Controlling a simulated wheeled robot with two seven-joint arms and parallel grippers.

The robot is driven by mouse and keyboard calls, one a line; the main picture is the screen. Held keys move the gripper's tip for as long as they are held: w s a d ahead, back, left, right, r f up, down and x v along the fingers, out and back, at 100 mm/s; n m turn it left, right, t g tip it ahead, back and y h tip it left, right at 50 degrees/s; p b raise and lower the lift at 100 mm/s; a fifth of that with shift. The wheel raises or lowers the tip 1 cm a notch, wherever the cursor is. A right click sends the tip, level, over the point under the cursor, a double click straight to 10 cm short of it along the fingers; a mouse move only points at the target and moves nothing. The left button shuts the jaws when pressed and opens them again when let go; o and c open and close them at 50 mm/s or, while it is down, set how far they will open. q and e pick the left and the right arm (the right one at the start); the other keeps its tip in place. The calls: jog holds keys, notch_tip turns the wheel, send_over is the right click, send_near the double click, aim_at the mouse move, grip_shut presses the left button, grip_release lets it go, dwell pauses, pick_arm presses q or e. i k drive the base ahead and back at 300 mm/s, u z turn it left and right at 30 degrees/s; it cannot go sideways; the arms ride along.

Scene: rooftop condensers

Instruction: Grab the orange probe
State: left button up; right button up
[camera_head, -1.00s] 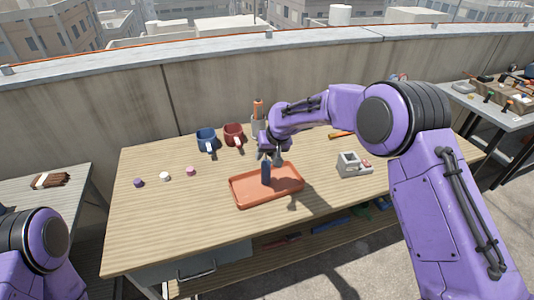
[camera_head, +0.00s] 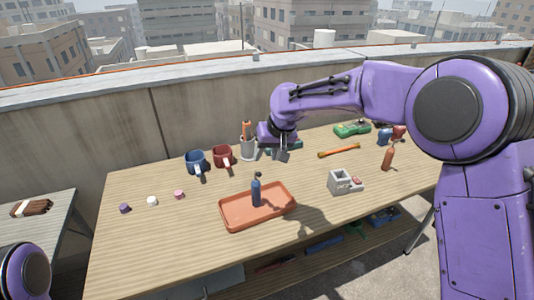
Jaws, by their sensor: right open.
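A small orange-brown upright piece (camera_head: 388,159), with a narrow top like the blue one, stands at the table's right; it looks like the orange probe. A dark blue upright piece (camera_head: 256,194) stands in the orange tray (camera_head: 228,222). An orange-handled item (camera_head: 246,130) sticks up from a grey cup (camera_head: 248,149). My right gripper (camera_head: 282,156) is open and empty, above the table behind the tray and right of the cup, apart from the orange-brown piece. My left gripper is out of view.
An orange stick-like tool (camera_head: 339,151), a grey block-shaped holder (camera_head: 342,182) and a green device (camera_head: 352,130) lie to the right.

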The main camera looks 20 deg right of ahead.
aim_at(389, 156)
jog(key=z, duration=1.65)
